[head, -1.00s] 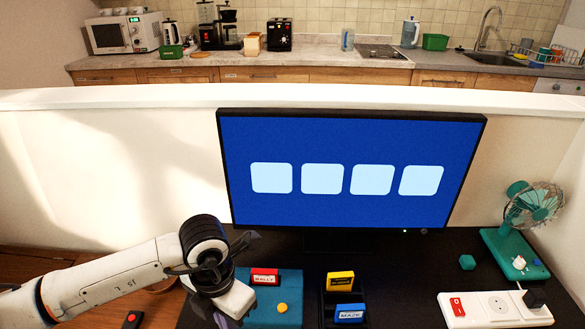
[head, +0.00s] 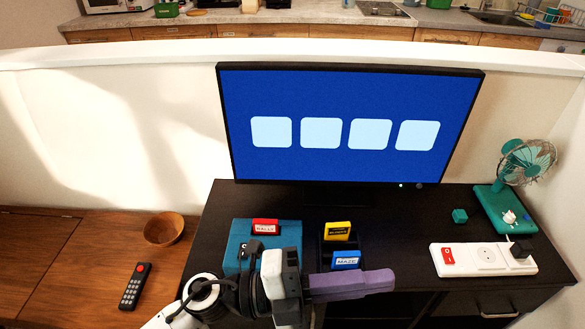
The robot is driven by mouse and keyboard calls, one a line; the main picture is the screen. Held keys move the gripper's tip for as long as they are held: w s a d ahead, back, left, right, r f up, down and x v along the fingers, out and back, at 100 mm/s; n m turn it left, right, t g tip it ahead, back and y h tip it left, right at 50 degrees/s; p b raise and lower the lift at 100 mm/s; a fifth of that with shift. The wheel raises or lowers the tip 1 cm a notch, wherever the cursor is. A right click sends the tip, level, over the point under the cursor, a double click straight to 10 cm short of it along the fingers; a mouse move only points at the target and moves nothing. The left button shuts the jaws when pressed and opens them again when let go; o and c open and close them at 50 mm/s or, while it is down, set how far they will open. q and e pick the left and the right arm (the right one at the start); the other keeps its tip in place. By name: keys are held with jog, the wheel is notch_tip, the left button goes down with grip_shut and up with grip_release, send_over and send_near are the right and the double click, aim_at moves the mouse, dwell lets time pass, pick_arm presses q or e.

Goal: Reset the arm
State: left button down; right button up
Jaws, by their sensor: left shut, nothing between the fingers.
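My left arm comes in from the bottom left. Its gripper (head: 385,281) points to the right in front of the black desk, below the cartridge holder, with its fingers together and nothing visible between them. Behind the wrist is a teal console (head: 240,238) with a red cartridge (head: 265,227) standing in it; the arm hides part of the console. A yellow cartridge (head: 338,231) and a blue cartridge (head: 346,260) stand in a black holder, just above the gripper in the picture. My right gripper is not in view.
A monitor (head: 335,172) with several pale squares stands at the back. A remote (head: 134,286) and wooden bowl (head: 164,229) lie left on the wooden surface.

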pick_arm(q)
jog(key=w+a+f+n+t+y, duration=0.25)
jog(key=w+a+n+t, duration=0.55)
jog(key=n+t, duration=0.5)
jog(key=w+a+f+n+t+y, duration=0.2)
jog(key=a+f+n+y, duration=0.7)
jog(key=n, duration=0.1)
jog(key=s+a+f+n+g+y, duration=0.2)
jog(key=s+a+f+n+g, duration=0.1)
jog(key=s+f, duration=0.4)
jog(key=s+a+f+n+g+y, duration=0.3)
jog(key=s+a+f, duration=0.4)
jog(key=f, duration=0.6)
jog(key=shift+s+a+n+g, duration=0.4)
jog(key=shift+s+n+g, duration=0.3)
jog(key=shift+n, duration=0.3)
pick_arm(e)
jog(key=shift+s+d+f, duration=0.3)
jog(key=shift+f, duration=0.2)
pick_arm(q)
jog(key=shift+y, duration=0.25)
